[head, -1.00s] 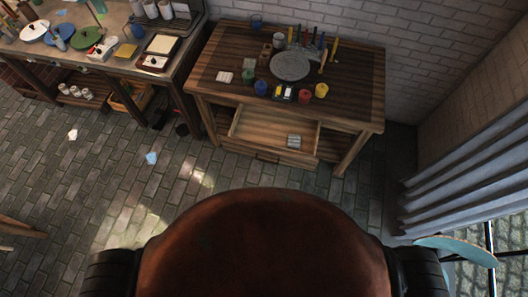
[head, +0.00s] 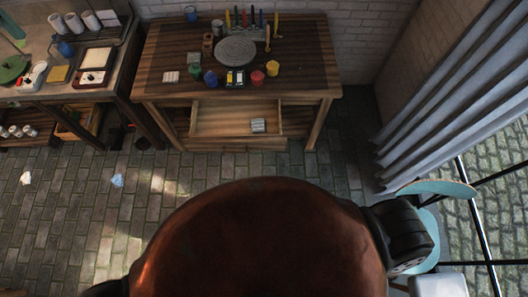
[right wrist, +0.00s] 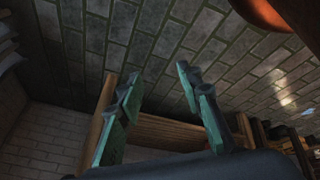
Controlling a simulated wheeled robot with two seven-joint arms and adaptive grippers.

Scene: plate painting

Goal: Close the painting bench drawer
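The wooden painting bench (head: 165,72) stands against the brick wall in the head view. Its drawer (head: 215,119) is pulled out below the tabletop and open at the top, with a small pale striped item (head: 258,125) inside at the right. My right gripper (right wrist: 157,78) shows in the right wrist view with its two green-padded fingers spread apart and nothing between them. Wooden parts that look like the bench (right wrist: 165,132) lie behind and below the fingers; contact is not visible. My left gripper is in neither current view.
On the bench are a round grey plate (head: 236,51), paint pots (head: 257,78) and upright brushes. A second cluttered table (head: 105,90) stands at left. A grey curtain (head: 450,85) and a teal-seated chair (head: 438,188) are at right.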

